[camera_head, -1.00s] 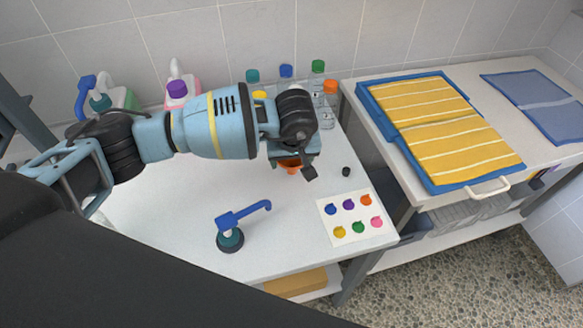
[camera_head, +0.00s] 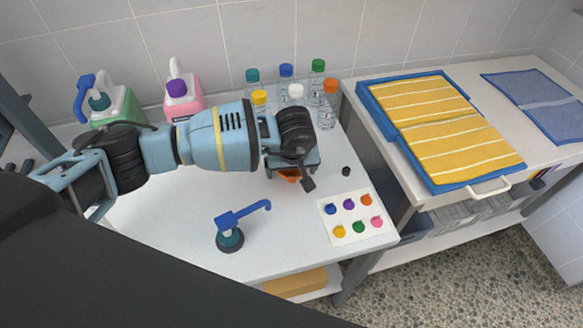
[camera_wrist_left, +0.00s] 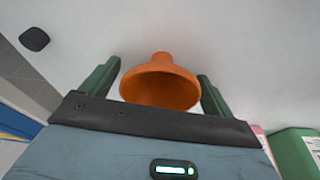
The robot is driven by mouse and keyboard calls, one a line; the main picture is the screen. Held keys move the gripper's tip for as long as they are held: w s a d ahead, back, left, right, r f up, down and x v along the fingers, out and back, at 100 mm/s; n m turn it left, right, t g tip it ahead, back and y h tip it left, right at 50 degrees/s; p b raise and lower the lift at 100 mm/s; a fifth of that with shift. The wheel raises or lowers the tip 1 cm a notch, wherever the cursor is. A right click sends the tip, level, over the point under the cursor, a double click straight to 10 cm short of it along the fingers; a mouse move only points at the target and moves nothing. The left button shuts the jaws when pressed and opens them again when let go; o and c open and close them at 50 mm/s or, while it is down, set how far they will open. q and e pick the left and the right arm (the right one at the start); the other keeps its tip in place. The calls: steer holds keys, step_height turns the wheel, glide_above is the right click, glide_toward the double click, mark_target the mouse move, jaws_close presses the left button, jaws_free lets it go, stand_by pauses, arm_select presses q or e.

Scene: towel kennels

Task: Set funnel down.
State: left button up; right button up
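The orange funnel (camera_head: 289,175) is at my left gripper (camera_head: 291,170), over the rear middle of the white table (camera_head: 165,225). In the left wrist view the funnel (camera_wrist_left: 160,88) sits between the two green fingers (camera_wrist_left: 158,75), wide mouth toward the camera and narrow spout away from it. Its rim spans the space from one fingertip to the other, and the fingers appear closed on it. The gripper hides much of the funnel in the head view. I cannot tell whether the spout touches the table. My right gripper is out of view.
Several capped bottles (camera_head: 328,103) stand behind the gripper. Green (camera_head: 127,103) and pink (camera_head: 188,102) jugs stand at the back left. A blue pump head (camera_head: 230,232), a small black cap (camera_head: 346,171) and a colour-dot card (camera_head: 356,217) lie around. The front left tabletop is clear.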

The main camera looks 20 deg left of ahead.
arm_select(q)
steer(key=v, duration=1.2)
steer(key=shift+r, duration=0.15)
